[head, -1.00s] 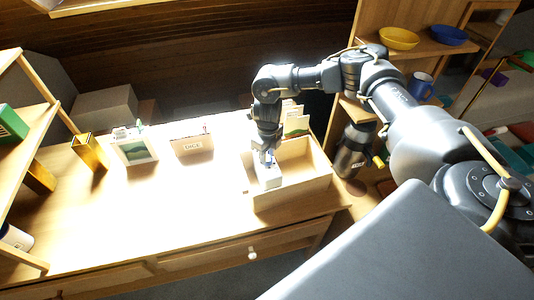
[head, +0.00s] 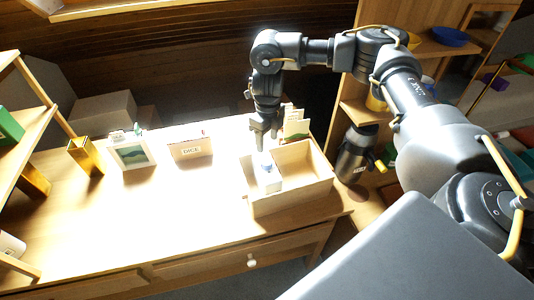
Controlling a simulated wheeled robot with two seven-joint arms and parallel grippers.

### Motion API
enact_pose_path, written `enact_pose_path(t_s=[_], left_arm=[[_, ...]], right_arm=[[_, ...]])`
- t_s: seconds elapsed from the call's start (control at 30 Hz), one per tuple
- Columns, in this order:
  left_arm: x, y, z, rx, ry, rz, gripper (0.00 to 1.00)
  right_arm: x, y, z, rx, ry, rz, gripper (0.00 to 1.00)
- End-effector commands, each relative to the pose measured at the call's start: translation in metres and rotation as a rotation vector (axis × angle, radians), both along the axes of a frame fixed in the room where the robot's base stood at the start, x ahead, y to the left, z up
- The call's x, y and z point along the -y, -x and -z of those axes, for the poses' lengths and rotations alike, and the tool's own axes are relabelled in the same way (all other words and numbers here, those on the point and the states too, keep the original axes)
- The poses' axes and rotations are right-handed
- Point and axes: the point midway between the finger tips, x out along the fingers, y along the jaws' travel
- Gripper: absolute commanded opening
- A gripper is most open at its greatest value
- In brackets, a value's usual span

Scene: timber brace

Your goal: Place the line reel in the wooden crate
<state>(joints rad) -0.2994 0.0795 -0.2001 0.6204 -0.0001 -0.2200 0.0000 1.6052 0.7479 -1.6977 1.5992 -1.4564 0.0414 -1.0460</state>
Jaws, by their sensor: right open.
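The wooden crate (head: 292,199) stands on the right part of the desk, open at the top. A small white and blue object, which looks like the line reel (head: 268,180), is inside the crate at its left side. It rests against or close to the left wall; its contact with the floor is hard to see. My right gripper (head: 265,147) is open just above it, pointing down, with its fingers apart from it or nearly so. My left gripper is not in view.
A box labelled DICE (head: 191,149), a picture frame (head: 131,153) and a gold holder (head: 85,157) stand along the back of the desk (head: 150,215). A dark flask (head: 354,155) stands right of the crate. The desk's front middle is clear.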

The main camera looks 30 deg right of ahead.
Motion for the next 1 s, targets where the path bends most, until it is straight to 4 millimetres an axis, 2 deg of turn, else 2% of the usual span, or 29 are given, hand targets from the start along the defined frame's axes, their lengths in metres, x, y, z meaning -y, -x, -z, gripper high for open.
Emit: enact_pose_path(t_s=[0.03,0.13,0.33,0.87,0.97,1.0], left_arm=[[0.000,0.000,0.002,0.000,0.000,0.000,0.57],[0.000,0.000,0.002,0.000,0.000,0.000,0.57],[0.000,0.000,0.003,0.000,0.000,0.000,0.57],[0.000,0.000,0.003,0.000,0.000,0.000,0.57],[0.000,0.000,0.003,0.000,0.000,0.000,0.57],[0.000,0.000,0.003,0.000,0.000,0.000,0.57]], right_arm=[[0.000,-0.001,-0.010,0.006,0.001,0.000,0.54],[0.001,-0.001,-0.023,0.003,0.001,0.000,0.54],[0.001,0.000,-0.033,0.000,0.001,0.000,0.54],[0.000,0.000,-0.033,0.000,0.000,0.000,0.54],[-0.011,0.000,-0.024,0.006,-0.014,-0.011,0.54],[-0.021,0.000,-0.016,0.013,-0.028,-0.018,0.54]])
